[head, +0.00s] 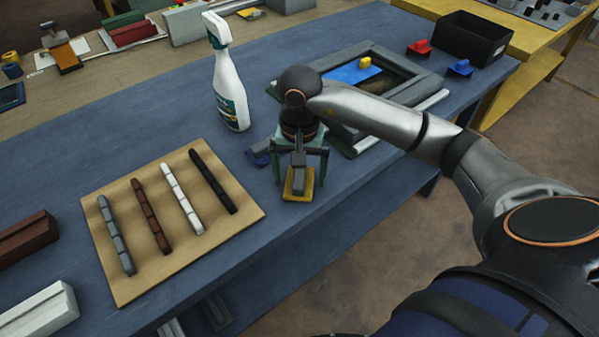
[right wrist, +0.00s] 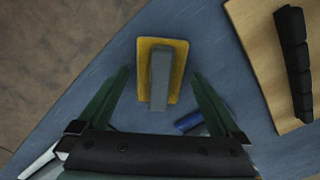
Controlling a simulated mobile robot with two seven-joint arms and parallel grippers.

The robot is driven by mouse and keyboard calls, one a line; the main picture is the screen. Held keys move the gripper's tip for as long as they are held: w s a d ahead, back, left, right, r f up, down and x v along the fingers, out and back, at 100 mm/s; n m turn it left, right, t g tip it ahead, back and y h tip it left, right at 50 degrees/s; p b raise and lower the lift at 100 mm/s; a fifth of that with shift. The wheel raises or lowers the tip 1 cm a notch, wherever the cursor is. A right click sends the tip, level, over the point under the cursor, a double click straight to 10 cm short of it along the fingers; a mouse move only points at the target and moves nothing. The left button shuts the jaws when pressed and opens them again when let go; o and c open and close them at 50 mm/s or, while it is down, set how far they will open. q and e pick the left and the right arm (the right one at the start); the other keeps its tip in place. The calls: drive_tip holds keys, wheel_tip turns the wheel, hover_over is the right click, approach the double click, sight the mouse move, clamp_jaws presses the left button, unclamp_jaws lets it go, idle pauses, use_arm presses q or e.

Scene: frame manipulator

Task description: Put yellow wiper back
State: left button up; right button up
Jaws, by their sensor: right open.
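The yellow wiper (head: 299,192), a yellow pad with a grey handle, lies on the blue table near its front edge. In the right wrist view the yellow wiper (right wrist: 175,52) sits centrally, its handle lengthwise between the fingers. My right gripper (head: 300,170) points down over it. The right gripper (right wrist: 161,78) is open, with one green finger on each side of the handle and a gap to both. I cannot tell how high the fingertips are above the table. My left gripper is out of view.
A blue item (head: 258,157) lies just behind the gripper, beside a white spray bottle (head: 230,90). A board with several strips (head: 245,205) is at left. A grey frame (head: 372,137) is behind my right arm. Red and blue pieces lie near a black bin (head: 470,40).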

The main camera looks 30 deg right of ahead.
sight(299, 174)
wheel_tip(299, 174, up, 12)
idle(0.4)
idle(1.6)
